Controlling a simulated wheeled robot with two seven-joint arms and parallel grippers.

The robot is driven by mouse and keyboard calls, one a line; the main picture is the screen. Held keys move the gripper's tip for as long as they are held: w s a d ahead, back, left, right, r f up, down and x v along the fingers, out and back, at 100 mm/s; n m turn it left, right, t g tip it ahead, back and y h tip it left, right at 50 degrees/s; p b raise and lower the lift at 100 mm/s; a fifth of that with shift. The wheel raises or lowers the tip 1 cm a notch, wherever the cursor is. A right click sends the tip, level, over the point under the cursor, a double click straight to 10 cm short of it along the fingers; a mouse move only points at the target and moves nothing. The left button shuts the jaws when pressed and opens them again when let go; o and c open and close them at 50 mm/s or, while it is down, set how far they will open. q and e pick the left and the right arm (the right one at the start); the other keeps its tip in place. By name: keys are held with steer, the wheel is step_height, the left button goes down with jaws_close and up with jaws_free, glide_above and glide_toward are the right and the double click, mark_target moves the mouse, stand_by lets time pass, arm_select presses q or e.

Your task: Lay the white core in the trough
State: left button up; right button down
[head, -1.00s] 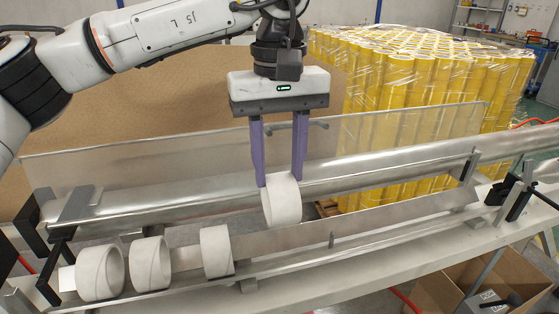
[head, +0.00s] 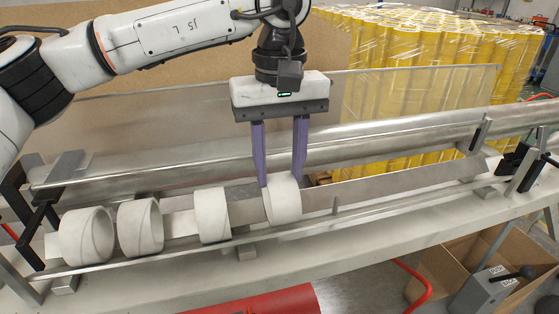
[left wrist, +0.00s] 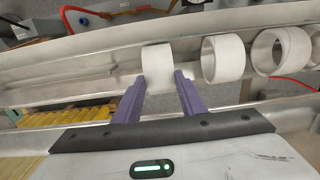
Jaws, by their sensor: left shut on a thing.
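My left gripper (head: 281,184) points down with its two purple fingers shut on a white core (head: 285,203), a short hollow ring. The core is at the trough (head: 365,188), to the right of the other cores; whether it touches the trough floor I cannot tell. In the left wrist view the held core (left wrist: 158,70) sits between the fingertips (left wrist: 160,80). Three more white cores lie in the trough's left part: one at far left (head: 86,234), one beside it (head: 140,226), and one nearer the held core (head: 212,215). My right gripper is not in view.
A long metal shaft (head: 390,137) and a clear panel (head: 190,115) run behind the trough. Black brackets (head: 40,225) stand at its left end and a black clamp (head: 520,160) at its right. The trough right of the held core is empty. Wrapped yellow rolls (head: 420,60) stand behind.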

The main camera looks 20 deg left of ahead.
arm_select(q)
steer(key=o, duration=0.9)
steer(key=shift+r, duration=0.1)
step_height(320, 180, up, 10)
steer(key=shift+r+p, duration=0.1)
steer(key=shift+p, duration=0.25)
